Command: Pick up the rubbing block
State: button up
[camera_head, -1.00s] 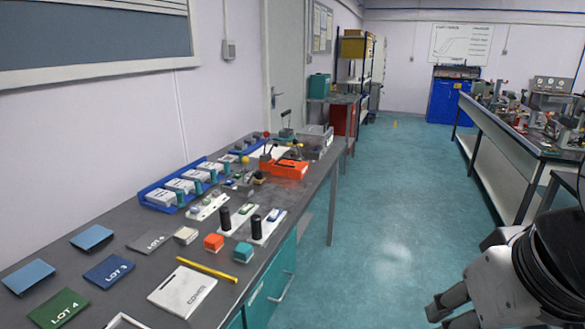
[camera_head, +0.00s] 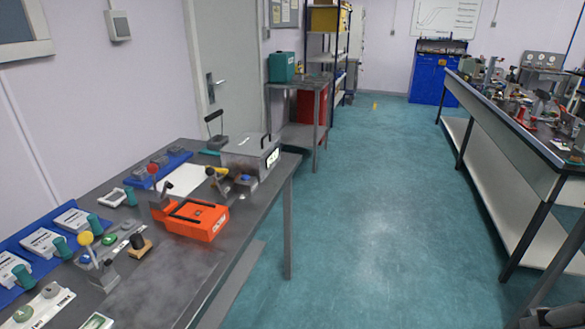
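A small block with a tan wooden base and a dark round top (camera_head: 141,245) sits on the grey bench at the left. It may be the rubbing block; no label on it can be read. It stands just right of a yellow-knobbed lever device (camera_head: 98,262) and a white strip with green pieces. It looks upright, with bare bench on its right side. My gripper is out of view, so its state does not show. Only a dark part, perhaps of my arm, shows at the bottom right corner.
An orange device (camera_head: 195,221) with a black handle stands beyond the block. A grey box (camera_head: 250,157) is at the bench's far end. Blue trays (camera_head: 37,243) line the wall side. The teal floor (camera_head: 370,220) is open between this bench and the right-hand bench (camera_head: 530,150).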

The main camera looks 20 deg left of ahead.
aim_at(140, 247)
jog(key=i+l+u, duration=0.1)
jog(key=i+u, duration=0.35)
jog(key=i+l+u, duration=0.45)
jog(key=i+u, duration=0.25)
jog(key=u, duration=0.15)
jog(key=i+l+u, duration=0.2)
jog(key=u, duration=0.25)
jog(key=i+l+u, duration=0.25)
jog(key=u, duration=0.15)
jog(key=i+l+u, duration=0.15)
jog(key=u, duration=0.3)
jog(key=i+l+u, duration=0.1)
jog(key=l+u, duration=0.3)
